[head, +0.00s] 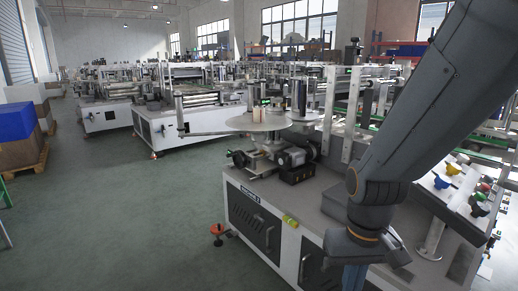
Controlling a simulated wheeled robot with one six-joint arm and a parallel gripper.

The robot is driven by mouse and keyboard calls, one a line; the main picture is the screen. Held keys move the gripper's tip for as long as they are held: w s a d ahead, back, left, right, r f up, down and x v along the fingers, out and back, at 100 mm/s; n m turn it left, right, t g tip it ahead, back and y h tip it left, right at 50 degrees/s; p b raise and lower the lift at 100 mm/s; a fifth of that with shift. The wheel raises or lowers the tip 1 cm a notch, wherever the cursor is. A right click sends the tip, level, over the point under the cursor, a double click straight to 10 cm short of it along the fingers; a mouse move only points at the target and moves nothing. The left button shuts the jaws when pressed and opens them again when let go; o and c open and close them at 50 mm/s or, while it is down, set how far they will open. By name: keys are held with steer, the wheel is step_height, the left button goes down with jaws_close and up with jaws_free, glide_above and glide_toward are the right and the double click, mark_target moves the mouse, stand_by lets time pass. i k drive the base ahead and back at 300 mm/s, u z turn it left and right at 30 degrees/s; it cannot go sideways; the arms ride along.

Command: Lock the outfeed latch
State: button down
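The labelling machine (285,215) stands in front of me, with a grey top and white cabinet sides. I cannot make out which part is the outfeed latch.
A round disc (258,122) and dark rollers stand on the machine's left part. An orange foot (217,229) rests on the floor beside it. More machines stand behind. A blue box (17,121) sits on cartons at left. The green floor between is clear.

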mark_target(325, 267)
steer(key=k, duration=1.35)
steer(key=z, duration=0.55)
steer(key=i, duration=1.55)
steer(key=u, duration=0.6)
